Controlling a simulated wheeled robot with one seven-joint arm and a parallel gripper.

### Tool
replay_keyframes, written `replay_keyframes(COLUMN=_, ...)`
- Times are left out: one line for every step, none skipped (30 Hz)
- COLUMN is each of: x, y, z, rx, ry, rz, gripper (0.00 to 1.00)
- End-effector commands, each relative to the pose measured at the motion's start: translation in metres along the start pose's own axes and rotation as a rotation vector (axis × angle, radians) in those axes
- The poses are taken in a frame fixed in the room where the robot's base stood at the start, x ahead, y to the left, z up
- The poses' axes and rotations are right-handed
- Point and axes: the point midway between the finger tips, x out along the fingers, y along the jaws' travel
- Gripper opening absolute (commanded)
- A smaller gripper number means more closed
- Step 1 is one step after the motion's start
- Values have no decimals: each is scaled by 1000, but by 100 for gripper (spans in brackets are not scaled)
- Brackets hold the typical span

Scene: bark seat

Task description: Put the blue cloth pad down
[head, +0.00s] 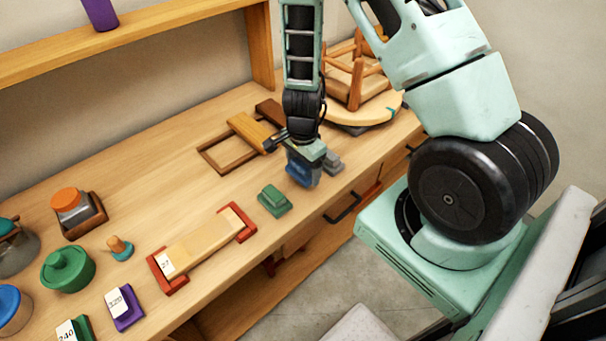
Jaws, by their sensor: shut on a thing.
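My gripper (308,152) points down over the front part of the wooden bench (185,125). It is shut on the blue cloth pad (301,170), a small dark blue block just under the fingers. I cannot tell whether the pad touches the bench top. The fingers and wrist hide part of the pad.
A green block (273,199) lies to the left of the pad, and a grey block (333,162) is close on its right. A wooden frame (215,160) lies behind. An upturned stool (357,80) stands at the back right. Red end pieces (167,275) hold a wooden board (200,245).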

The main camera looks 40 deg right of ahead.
Motion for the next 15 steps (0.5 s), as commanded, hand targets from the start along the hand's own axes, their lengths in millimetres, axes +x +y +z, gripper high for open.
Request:
replay_keyframes(x=10, y=1, z=0, rx=5, ry=-3, rz=4, gripper=52)
replay_keyframes(x=14, y=1, z=0, rx=4, ry=-3, rz=4, gripper=52)
replay_keyframes(x=18, y=1, z=-1, rx=4, ry=-1, rz=4, gripper=52)
replay_keyframes(x=20, y=1, z=0, rx=3, ry=-2, rz=5, gripper=52)
replay_keyframes(x=22, y=1, z=0, rx=3, ry=-2, rz=4, gripper=52)
replay_keyframes(x=24, y=1, z=0, rx=3, ry=-1, rz=2, gripper=52)
replay_keyframes(x=26, y=1, z=0, rx=3, ry=-1, rz=2, gripper=52)
replay_keyframes(x=27, y=1, z=0, rx=3, ry=-1, rz=2, gripper=52)
replay_keyframes(x=27, y=0, z=0, rx=2, ry=-1, rz=1, gripper=52)
replay_keyframes(x=28, y=0, z=0, rx=2, ry=-1, rz=0, gripper=52)
replay_keyframes(x=28, y=0, z=0, rx=1, ry=-1, rz=0, gripper=52)
replay_keyframes(x=28, y=0, z=0, rx=1, ry=0, rz=0, gripper=52)
replay_keyframes(x=28, y=0, z=0, rx=1, ry=0, rz=0, gripper=52)
replay_keyframes(x=28, y=0, z=0, rx=1, ry=0, rz=0, gripper=52)
replay_keyframes(x=28, y=0, z=0, rx=1, ry=0, rz=0, gripper=52)
